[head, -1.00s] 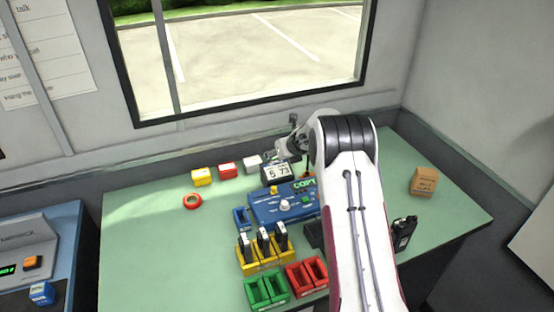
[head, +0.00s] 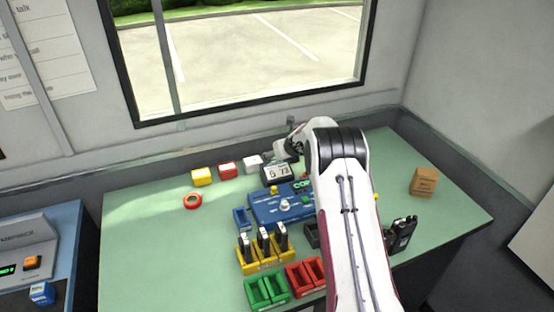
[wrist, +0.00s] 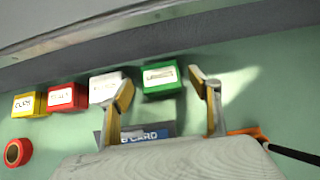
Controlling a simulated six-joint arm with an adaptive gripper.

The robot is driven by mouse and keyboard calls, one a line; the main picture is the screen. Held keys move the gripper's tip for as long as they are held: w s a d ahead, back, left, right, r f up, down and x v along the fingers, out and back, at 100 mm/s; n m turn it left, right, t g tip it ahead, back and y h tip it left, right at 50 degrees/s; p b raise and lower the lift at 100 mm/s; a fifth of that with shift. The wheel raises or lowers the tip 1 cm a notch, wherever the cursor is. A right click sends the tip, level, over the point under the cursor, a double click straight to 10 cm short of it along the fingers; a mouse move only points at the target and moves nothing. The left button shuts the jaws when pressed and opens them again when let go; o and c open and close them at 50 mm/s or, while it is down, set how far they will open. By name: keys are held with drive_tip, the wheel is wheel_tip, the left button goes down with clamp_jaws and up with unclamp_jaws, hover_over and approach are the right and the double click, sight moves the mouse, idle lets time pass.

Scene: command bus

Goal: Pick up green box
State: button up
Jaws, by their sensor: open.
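The green box (wrist: 161,80) stands on the table near the back wall in the wrist view, with a white label on it. My gripper (wrist: 161,90) is open and empty, one finger to the left of the green box and one to the right in the picture. The box appears beyond the fingertips, and I cannot tell how far. I cannot make out the green box there.
White (head: 252,163), red (head: 228,170) and yellow (head: 202,177) boxes stand in a row left of my gripper. A red tape roll (head: 192,201) lies left. The left tabletop is mostly clear.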

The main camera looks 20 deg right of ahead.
drive_tip(key=shift+x, duration=1.25)
drive_tip(key=c, duration=1.2)
